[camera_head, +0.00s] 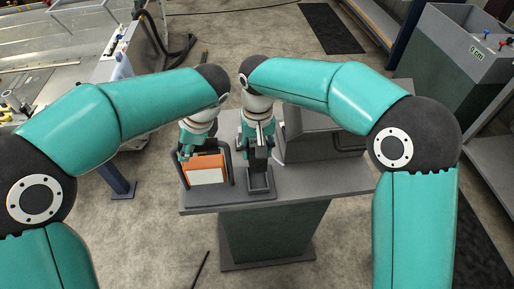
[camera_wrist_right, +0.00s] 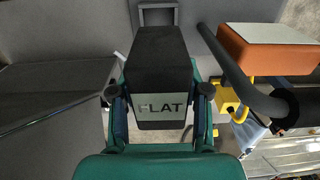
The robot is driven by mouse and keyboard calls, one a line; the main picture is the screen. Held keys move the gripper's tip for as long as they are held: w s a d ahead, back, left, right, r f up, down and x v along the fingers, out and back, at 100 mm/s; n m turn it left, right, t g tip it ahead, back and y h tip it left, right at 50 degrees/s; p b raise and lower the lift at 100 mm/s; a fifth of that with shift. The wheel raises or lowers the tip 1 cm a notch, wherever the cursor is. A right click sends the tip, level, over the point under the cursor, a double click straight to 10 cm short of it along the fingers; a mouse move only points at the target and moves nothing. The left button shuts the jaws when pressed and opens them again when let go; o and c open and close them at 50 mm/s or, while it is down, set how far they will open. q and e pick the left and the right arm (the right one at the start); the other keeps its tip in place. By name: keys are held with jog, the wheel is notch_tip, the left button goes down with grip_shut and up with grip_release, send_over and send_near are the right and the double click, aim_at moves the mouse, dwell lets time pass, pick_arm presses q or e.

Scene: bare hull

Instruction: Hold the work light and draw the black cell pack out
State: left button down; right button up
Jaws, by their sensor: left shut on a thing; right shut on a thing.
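The work light (camera_head: 207,170) is orange with a pale front panel and a dark tube frame, and stands at the left end of the grey bench. My left gripper (camera_head: 187,151) is shut on it at its top left. It also shows in the right wrist view (camera_wrist_right: 268,50). I cannot tell whether the pack touches the open dark holder (camera_head: 261,190) beneath.
The grey bench (camera_head: 225,197) carries a grey housing (camera_head: 308,140) right of my right gripper. A large grey bin (camera_head: 455,65) stands at the far right. Machinery (camera_head: 60,45) fills the back left. A dark mat (camera_head: 331,28) lies on the floor behind.

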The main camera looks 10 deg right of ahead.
pick_arm(q)
jog(key=shift+r, duration=0.1)
pick_arm(e)
jog(key=shift+r, duration=3.6)
pick_arm(q)
jog(key=c, duration=0.7)
grip_release()
jog(key=shift+c, duration=0.2)
jog(key=v, duration=1.1)
jog(key=shift+d+r, duration=0.15)
jog(key=shift+r, duration=0.2)
